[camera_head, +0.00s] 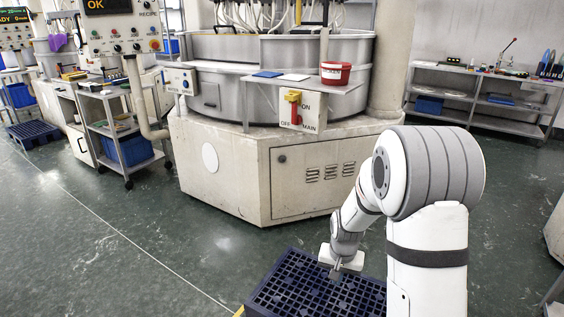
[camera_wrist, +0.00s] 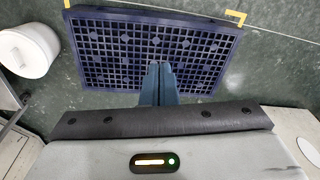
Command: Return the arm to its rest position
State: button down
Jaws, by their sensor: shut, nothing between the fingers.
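My gripper (camera_head: 337,272) hangs low at the end of my bent white arm, in front of the large machine. In the head view it is over a dark blue slatted pallet (camera_head: 290,285) on the floor. In the wrist view my gripper (camera_wrist: 160,70) has its two fingers together, with nothing between them. The pallet (camera_wrist: 110,45) lies beyond the fingertips, and its surface looks empty. I cannot tell the exact height of the fingertips above it.
A white cylindrical bin (camera_wrist: 24,52) stands beside the pallet. The lapping machine (camera_head: 225,160) stands behind, with a red tub (camera_head: 335,74) on its shelf. A cart (camera_head: 125,140) is at left, a bench (camera_head: 480,90) at back right. Green floor (camera_head: 150,235) is clear at left.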

jog(key=s+r+n+p, duration=0.1)
jog(key=s+r+p, duration=0.4)
jog(key=r, duration=0.6)
jog(key=s+r+n+t+p, duration=0.1)
jog(key=s+r+p, duration=0.3)
jog(key=s+r, duration=0.6)
jog(key=s+r+n+p, duration=0.1)
jog(key=s+r+p, duration=0.4)
jog(key=r, duration=0.8)
jog(key=s, duration=0.2)
jog(key=shift+s+r+n+p, duration=0.3)
jog(key=shift+r+p, duration=0.05)
jog(key=shift+r, duration=0.05)
jog(key=shift+a, duration=0.1)
